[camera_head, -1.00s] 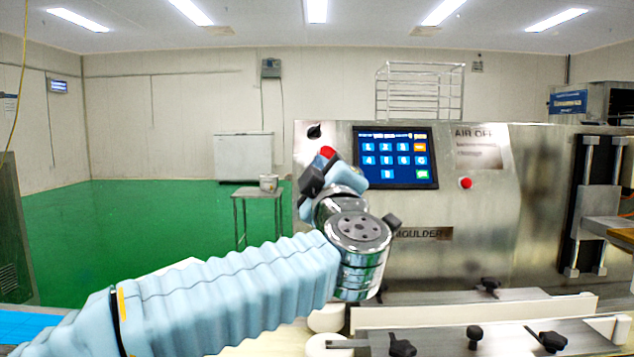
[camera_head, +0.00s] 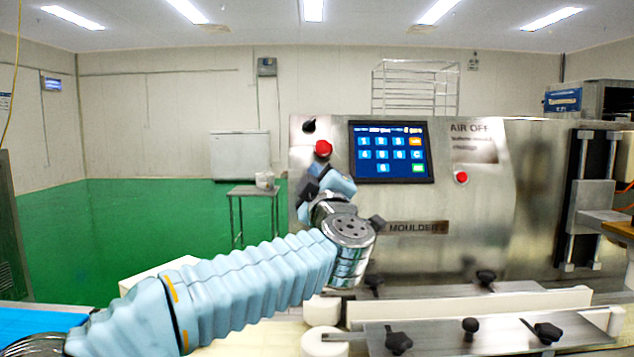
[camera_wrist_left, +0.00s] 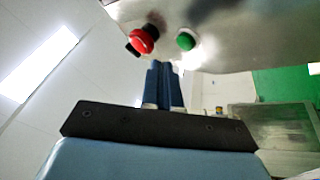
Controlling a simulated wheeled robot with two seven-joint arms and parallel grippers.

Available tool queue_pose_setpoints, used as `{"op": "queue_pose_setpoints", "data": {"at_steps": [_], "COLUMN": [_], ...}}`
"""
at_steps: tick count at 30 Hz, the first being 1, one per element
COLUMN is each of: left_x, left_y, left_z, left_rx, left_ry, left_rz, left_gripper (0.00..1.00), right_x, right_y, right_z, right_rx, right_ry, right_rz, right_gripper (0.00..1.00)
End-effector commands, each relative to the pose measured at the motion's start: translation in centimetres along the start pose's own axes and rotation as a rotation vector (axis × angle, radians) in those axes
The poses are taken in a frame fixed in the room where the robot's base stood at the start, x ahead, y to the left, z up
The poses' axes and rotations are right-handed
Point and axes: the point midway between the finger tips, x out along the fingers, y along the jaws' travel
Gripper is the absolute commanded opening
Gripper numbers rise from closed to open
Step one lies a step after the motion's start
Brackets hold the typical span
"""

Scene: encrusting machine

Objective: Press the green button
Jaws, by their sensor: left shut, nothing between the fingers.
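The green button (camera_wrist_left: 186,40) is a small round button on the steel machine face, seen in the left wrist view. It does not show in the head view, where my left arm covers that part of the panel. My left gripper (camera_wrist_left: 164,68) is shut and empty, its blue fingers together. In the wrist view the fingertips appear just below and left of the green button; I cannot tell whether they touch the panel. In the head view the left gripper (camera_head: 318,178) is in front of the panel, below the red knob. My right gripper is not in view.
A red knob (camera_head: 323,148) stands out close to the green button; it also shows in the wrist view (camera_wrist_left: 143,40). A lit touchscreen (camera_head: 391,153) and another red button (camera_head: 461,177) are to the right. Rails with black knobs (camera_head: 470,326) lie below.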

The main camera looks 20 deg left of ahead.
Motion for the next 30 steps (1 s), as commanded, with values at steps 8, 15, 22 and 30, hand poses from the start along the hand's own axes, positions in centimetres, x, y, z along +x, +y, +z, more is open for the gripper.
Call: {"op": "queue_pose_setpoints", "data": {"at_steps": [8,15,22,30], "left_x": [1.07,1.09,1.08,1.07], "left_y": [-0.75,-0.78,-0.77,-0.76], "left_z": [0.70,0.74,0.74,0.74], "left_rx": [0.001,0.000,0.000,0.000], "left_ry": [0.002,0.001,0.001,0.001], "left_rz": [0.000,0.000,0.000,0.000], "left_gripper": [0.00,0.00,0.00,0.00], "right_x": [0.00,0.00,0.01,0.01], "right_y": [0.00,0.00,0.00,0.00], "right_z": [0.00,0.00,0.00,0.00], "right_rx": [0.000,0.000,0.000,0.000], "right_ry": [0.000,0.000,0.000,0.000], "right_rz": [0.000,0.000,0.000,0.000], "right_gripper": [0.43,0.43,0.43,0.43]}}
